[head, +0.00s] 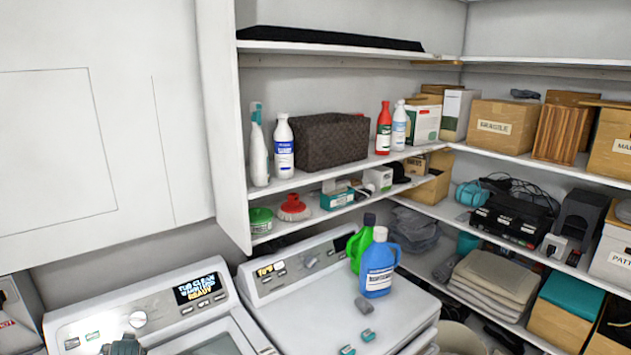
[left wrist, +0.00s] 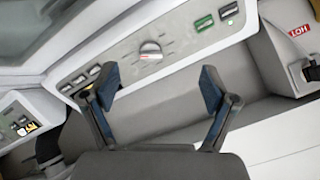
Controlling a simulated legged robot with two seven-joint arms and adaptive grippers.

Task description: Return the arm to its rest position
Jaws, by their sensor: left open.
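My left gripper (left wrist: 157,84) shows in the left wrist view with its two blue-padded fingers spread apart. It is open, with nothing between the fingers. Behind the fingers is a washer's control panel with a round knob (left wrist: 150,50). In the head view, a small dark part at the bottom edge, in front of the left washer (head: 70,322), seems to be mine; the rest of the arm is out of frame. My right gripper is in neither view.
A blue bottle (head: 379,268) and a green bottle (head: 358,245) stand on the right machine (head: 318,318), near small teal items (head: 366,335). A shelf (head: 330,180) with bottles and a brown bag (head: 330,141) is above. Boxes (head: 500,125) fill the right shelves.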

